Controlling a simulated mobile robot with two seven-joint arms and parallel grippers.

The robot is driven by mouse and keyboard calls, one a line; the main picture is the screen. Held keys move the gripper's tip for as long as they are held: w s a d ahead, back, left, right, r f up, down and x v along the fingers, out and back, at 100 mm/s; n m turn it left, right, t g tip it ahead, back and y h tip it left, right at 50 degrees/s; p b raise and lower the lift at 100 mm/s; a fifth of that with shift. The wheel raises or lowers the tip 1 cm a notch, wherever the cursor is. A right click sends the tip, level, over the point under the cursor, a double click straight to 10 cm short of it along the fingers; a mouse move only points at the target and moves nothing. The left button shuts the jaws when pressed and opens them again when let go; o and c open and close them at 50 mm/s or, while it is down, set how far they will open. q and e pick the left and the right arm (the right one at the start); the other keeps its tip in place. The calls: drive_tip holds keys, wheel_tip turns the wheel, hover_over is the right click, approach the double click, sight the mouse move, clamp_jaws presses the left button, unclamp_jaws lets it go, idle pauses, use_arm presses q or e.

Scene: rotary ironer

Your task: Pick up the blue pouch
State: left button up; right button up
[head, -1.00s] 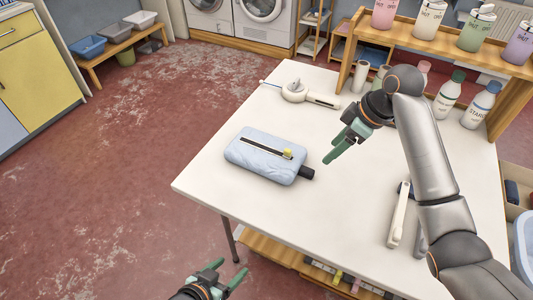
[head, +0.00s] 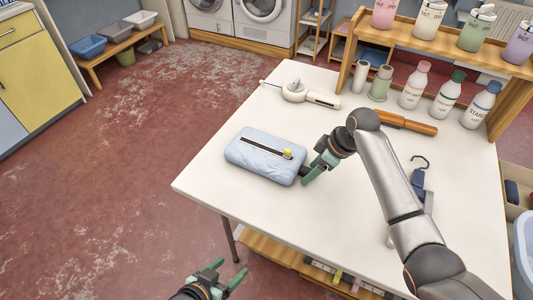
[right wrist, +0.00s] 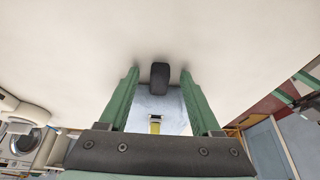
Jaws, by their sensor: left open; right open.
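The light blue pouch (head: 262,160) lies on the white table, with a dark zip and a yellow pull on its upper face. In the right wrist view part of the pouch (right wrist: 148,104) and its black end tab (right wrist: 160,76) show between my fingers. My right gripper (head: 307,178) is open at the pouch's right end, and in the head view it hides the tab. Whether the fingers touch the pouch I cannot tell. My left gripper (head: 226,272) is open and empty, low in front of the table's near edge.
A white tool (head: 297,93) lies behind the pouch. Several bottles (head: 445,98) stand at the back right under a wooden shelf (head: 430,43). An orange-handled tool (head: 408,123) and a dark blue hooked item (head: 418,178) lie to the right. The table left of the pouch is clear.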

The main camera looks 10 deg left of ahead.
clamp_jaws()
idle(0.4)
